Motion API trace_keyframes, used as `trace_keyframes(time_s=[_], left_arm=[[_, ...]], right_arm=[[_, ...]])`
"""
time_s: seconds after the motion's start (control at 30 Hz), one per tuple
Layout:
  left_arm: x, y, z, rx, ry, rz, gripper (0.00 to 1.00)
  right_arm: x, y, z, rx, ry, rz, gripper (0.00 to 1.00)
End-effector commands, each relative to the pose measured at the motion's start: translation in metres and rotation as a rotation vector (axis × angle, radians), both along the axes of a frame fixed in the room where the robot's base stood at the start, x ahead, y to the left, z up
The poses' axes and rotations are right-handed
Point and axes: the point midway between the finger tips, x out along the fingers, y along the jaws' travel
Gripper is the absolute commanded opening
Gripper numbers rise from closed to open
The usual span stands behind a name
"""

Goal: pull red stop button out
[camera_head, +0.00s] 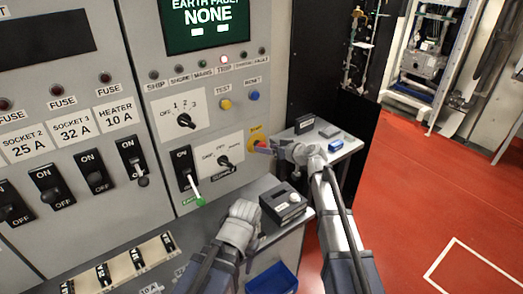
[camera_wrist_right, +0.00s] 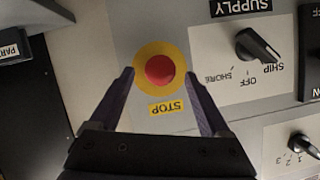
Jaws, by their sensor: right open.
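In the head view, my right gripper (camera_head: 263,147) reaches the panel from the right and partly hides the yellow plate (camera_head: 256,134). My left wrist is low in front of the panel, and its fingers cannot be made out.
A black box (camera_head: 286,204) rests on a grey ledge near my left wrist. A blue bin (camera_head: 272,279) is below. Red floor is open at right.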

Motion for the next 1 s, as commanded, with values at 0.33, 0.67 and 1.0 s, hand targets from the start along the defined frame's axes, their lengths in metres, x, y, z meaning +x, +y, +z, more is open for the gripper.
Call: trace_keyframes(time_s=[0.33,0.67,1.0], left_arm=[[0.0,0.0,-0.014,0.0,0.0,0.0,0.5],[0.0,0.0,-0.013,0.0,0.0,0.0,0.5],[0.0,0.0,-0.013,0.0,0.0,0.0,0.5]], right_arm=[[0.025,0.023,-0.014,0.0,0.0,0.0,0.81],[0.025,0.022,-0.013,0.0,0.0,0.0,0.64],[0.025,0.022,-0.013,0.001,0.001,0.0,0.26]])
